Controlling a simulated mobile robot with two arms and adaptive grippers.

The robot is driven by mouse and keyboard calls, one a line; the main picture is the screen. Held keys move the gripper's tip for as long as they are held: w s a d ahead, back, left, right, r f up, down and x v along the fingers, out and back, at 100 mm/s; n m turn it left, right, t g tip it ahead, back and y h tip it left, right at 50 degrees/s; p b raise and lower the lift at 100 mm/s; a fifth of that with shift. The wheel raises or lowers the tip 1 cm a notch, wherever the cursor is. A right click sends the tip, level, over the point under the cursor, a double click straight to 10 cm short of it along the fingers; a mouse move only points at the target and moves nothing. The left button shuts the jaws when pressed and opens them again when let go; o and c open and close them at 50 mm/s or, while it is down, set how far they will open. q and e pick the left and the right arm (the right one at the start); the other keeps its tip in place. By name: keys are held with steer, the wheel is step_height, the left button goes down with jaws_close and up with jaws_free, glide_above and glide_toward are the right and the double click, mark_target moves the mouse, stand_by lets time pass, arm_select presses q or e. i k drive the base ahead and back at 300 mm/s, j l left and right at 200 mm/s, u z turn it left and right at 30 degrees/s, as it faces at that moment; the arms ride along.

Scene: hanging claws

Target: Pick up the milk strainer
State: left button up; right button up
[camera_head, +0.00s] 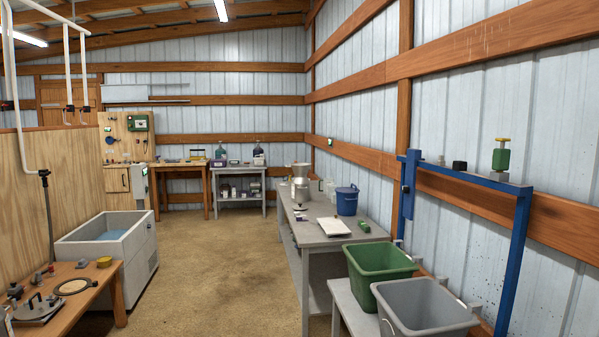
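A metal piece with a wide funnel-like top (300,170), which looks like the milk strainer, stands upright at the far part of the long grey table (318,243) on the right. It seems to sit on a metal can or base (300,190); at this distance I cannot tell where one ends and the other begins. Neither of my grippers is in view.
A blue lidded bucket (347,201), a white tray (335,227) and small items share the grey table. Green (378,262) and grey (422,305) tubs stand nearer right. A white tank (140,258) and wooden bench (98,283) are left. The middle floor is clear.

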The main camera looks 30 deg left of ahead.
mark_target(298, 167)
steer(key=i+j+u, duration=1)
steer(key=i+u, duration=0.5)
steer(key=i, duration=3.05)
steer(key=i+j+z, duration=0.1)
steer(key=i, duration=1.05)
